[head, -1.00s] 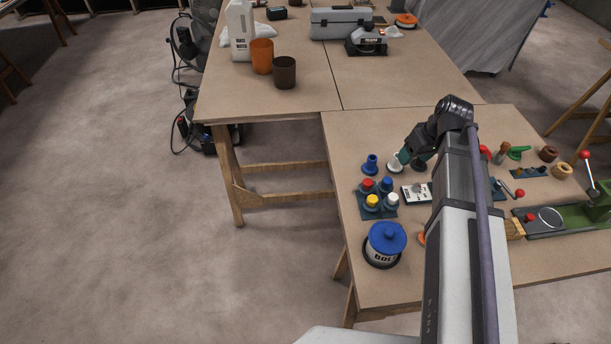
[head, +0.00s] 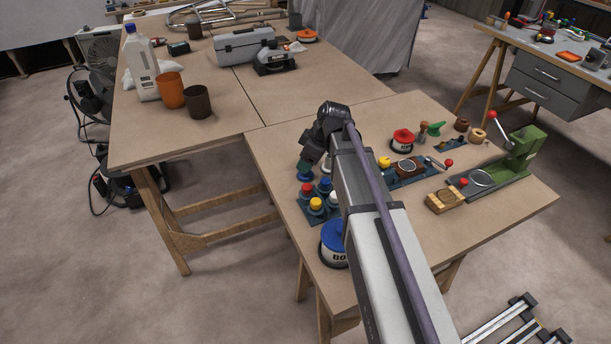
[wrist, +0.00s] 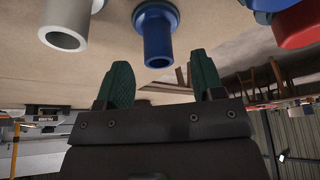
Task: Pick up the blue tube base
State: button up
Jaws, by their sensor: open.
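The blue tube base (wrist: 156,32) shows upper middle in the wrist view, a round flange with a narrower hollow tube whose open end faces my gripper. My gripper (wrist: 163,76) is open and empty, with one green finger to each side of the tube's line. The fingertips look close to the tube end, with no clear contact. In the head view my gripper (head: 307,166) is over the left part of the near table, and the blue tube base (head: 304,177) is mostly hidden beneath it.
A white tube base (wrist: 64,26) stands beside the blue one. A rack of capped pieces (head: 317,213) and a blue-lidded tub (head: 333,243) are close by on the near table. A red-lidded tub (head: 402,141) and a green press (head: 522,150) stand to the right.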

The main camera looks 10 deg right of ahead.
jog(key=b+x, duration=0.3)
jog(key=x, duration=0.1)
jog(key=shift+d+f, duration=0.15)
jog(key=shift+f, duration=0.1)
jog(key=shift+w, duration=0.1)
jog(key=shift+r, duration=0.15)
jog(key=c, duration=0.7)
